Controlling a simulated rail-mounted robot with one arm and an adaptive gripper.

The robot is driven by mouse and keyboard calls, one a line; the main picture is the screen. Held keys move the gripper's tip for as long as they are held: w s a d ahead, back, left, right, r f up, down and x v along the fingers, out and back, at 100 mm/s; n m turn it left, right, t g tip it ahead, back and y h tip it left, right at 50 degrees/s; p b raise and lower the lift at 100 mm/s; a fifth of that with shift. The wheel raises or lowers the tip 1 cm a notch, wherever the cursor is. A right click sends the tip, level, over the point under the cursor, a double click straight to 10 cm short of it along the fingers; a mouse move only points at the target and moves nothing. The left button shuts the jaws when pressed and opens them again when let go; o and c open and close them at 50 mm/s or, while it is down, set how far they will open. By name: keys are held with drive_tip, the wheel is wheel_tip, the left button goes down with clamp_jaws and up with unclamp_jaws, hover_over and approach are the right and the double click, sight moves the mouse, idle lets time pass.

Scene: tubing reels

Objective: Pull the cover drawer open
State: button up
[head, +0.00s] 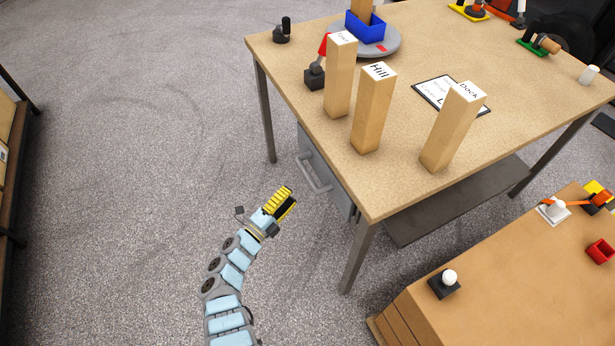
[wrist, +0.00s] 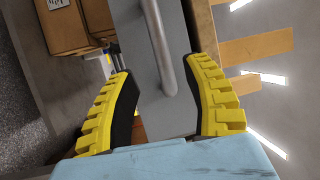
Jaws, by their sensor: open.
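The cover drawer (head: 327,172) is a grey box front under the left side of the wooden table, with a grey bar handle (head: 314,176). It looks closed, its front about level with the table edge. My gripper (head: 281,202), with yellow ribbed fingers, is open just left of and below the handle in the head view. In the wrist view the drawer front (wrist: 148,68) lies ahead, and the handle bar (wrist: 163,50) runs between the two open fingers (wrist: 168,98), beyond their tips. The fingers do not appear to touch it.
The table (head: 400,190) carries several upright wooden posts, one labelled Hill (head: 373,108). A table leg (head: 358,258) stands right of my gripper. A lower wooden bench (head: 500,285) stands at the lower right. The floor to the left is clear. Cardboard boxes (wrist: 62,28) show in the wrist view.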

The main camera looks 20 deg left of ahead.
sight(307, 176)
drive_tip(key=b+x, duration=0.2)
drive_tip(key=x, duration=0.7)
clamp_jaws()
